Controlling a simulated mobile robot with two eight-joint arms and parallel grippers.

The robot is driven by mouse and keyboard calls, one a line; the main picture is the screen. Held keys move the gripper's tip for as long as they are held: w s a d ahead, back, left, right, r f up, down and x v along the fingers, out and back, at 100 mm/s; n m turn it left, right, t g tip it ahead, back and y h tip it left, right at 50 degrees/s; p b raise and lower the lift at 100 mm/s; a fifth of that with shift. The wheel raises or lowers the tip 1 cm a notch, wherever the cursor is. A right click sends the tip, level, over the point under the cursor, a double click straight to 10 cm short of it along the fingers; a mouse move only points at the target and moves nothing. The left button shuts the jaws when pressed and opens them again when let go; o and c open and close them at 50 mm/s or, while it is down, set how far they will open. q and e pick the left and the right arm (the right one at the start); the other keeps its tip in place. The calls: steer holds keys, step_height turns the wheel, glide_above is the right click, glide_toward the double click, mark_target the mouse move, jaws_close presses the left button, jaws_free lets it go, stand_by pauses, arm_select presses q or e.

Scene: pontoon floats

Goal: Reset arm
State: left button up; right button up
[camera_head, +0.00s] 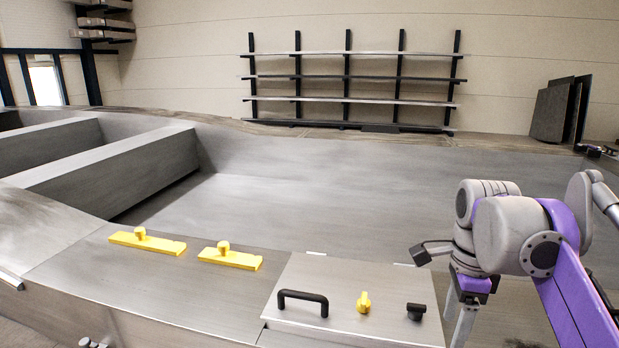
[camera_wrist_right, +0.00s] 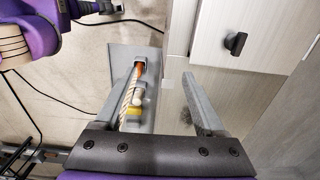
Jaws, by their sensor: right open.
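My right arm comes in from the right in the head view, its grey and purple links bent over the right end of the metal deck. My right gripper (camera_head: 459,322) points down beside the hatch panel, its tips cut off by the lower edge. In the right wrist view the two fingers of the right gripper (camera_wrist_right: 163,74) are apart. A grey tray-like surface (camera_wrist_right: 122,58) lies beyond them, with an orange-ended item (camera_wrist_right: 139,68), a pale rope-like piece and a yellow part (camera_wrist_right: 133,111) seen near the left finger. I see nothing gripped. My left gripper is not in view.
The hatch panel (camera_head: 350,322) carries a black handle (camera_head: 302,297), a yellow knob (camera_head: 363,302) and a black knob (camera_head: 415,311). Two yellow latch bars (camera_head: 147,241) (camera_head: 230,257) lie left of it. A wall rack (camera_head: 350,78) stands behind. Black cables (camera_wrist_right: 25,105) run over the floor.

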steer(key=s+a+f+n+t, duration=0.2)
steer(key=s+f+n, duration=0.2)
steer(key=f+n, duration=0.3)
steer(key=s+a+f+n+t, duration=0.2)
steer(key=s+f+n, duration=0.3)
steer(key=f, duration=0.5)
steer(key=s+a+f+n+t, duration=0.1)
steer(key=s+f+n, duration=0.3)
steer(key=f+n, duration=0.4)
steer(key=shift+s+a+f+n+t, duration=0.3)
steer(key=shift+s+a+t, duration=0.1)
steer(key=shift+a, duration=0.5)
